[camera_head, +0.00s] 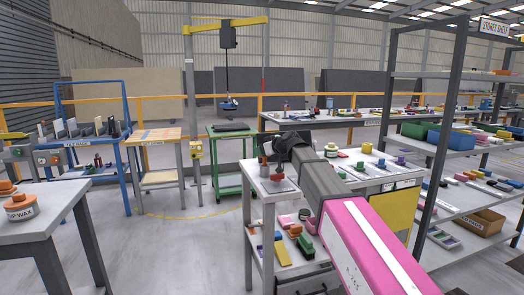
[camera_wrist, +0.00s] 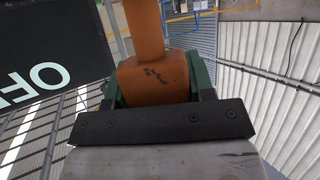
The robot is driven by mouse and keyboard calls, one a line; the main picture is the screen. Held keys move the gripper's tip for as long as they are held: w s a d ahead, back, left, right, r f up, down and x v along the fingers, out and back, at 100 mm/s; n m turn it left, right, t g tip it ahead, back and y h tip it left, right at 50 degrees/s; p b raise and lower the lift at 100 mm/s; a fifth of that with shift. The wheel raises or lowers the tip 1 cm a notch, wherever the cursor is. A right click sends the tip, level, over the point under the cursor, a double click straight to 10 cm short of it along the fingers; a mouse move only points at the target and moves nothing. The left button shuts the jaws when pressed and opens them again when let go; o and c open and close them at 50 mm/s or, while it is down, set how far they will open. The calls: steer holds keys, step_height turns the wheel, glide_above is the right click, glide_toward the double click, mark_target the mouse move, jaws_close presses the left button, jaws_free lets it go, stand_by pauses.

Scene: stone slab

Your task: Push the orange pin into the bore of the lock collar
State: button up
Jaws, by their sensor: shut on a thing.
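My gripper (camera_wrist: 152,88) is shut on the orange pin (camera_wrist: 150,75). In the wrist view, the pin's blocky, scuffed end sits between the green jaw pads, and its narrower shaft runs up out of the picture. In the head view, my arm reaches over a small grey table (camera_head: 255,189), and the gripper end is small and dark there. A reddish upright piece (camera_head: 264,165) shows just below it; I cannot tell whether this is the held pin. A small dark red item (camera_head: 280,177) lies on the tabletop. I cannot make out the lock collar or its bore for certain.
A white-topped bench (camera_head: 375,176) with several small coloured parts stands right of the small table. A tall shelf rack (camera_head: 437,140) stands farther right. A green trolley (camera_head: 232,131) is behind. Grey floor (camera_head: 175,240) is open to the left.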

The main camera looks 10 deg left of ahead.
steer(key=shift+f, duration=0.2)
steer(key=o, duration=1.1)
steer(key=shift+d, duration=0.1)
steer(key=v, duration=1)
steer(key=shift+s+d+r, duration=0.2)
steer(key=shift+d, duration=0.05)
